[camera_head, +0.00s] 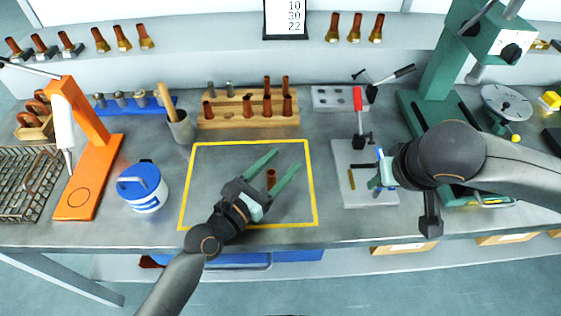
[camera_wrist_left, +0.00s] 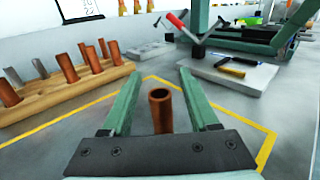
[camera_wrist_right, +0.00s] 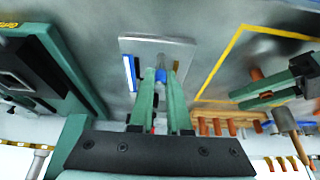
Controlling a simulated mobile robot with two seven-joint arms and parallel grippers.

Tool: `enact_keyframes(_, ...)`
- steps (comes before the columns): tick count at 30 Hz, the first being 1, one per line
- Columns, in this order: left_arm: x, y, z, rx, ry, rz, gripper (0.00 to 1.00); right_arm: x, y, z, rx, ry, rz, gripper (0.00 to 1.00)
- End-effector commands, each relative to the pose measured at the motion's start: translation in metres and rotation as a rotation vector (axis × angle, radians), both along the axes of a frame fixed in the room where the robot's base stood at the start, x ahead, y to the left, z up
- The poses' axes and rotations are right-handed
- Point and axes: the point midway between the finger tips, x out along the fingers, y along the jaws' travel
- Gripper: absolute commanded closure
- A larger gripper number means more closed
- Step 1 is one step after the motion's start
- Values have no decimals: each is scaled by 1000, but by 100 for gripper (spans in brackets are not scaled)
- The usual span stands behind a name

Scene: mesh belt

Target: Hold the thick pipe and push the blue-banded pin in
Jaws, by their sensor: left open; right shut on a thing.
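The thick copper pipe (camera_head: 271,178) stands upright inside the yellow square on the bench. My left gripper (camera_head: 286,160) is open, with one finger on each side of the pipe; in the left wrist view the pipe (camera_wrist_left: 160,112) shows its open top between the fingers, with gaps on both sides. My right gripper (camera_head: 377,182) is over the pale plate (camera_head: 356,195) to the right of the square. In the right wrist view it is shut on the blue-banded pin (camera_wrist_right: 161,76). In the head view the wrist hides most of the pin.
A wooden rack of copper pipes (camera_head: 248,113) stands behind the square. A blue-lidded tub (camera_head: 143,186) and an orange stand (camera_head: 92,170) are at left. A red-handled clamp (camera_head: 358,112) stands at the plate's back. A green press (camera_head: 425,115) is at right.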

Motion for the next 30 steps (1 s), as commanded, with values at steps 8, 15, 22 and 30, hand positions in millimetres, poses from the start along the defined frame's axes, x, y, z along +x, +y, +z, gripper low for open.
enact_keyframes(8, 3, -3, 0, 0, 0, 0, 40, 0, 0, 0, 0, -1, 0, 100)
enact_keyframes(15, 2, -2, 0, 0, 0, 0, 59, 0, 0, 0, 0, -1, 0, 100)
enact_keyframes(22, 2, -2, 0, 0, 0, 0, 84, 0, 0, 0, 0, -1, 0, 100)
enact_keyframes(30, 2, -2, 0, 0, 0, 0, 100, 0, 0, 0, 0, -1, 0, 100)
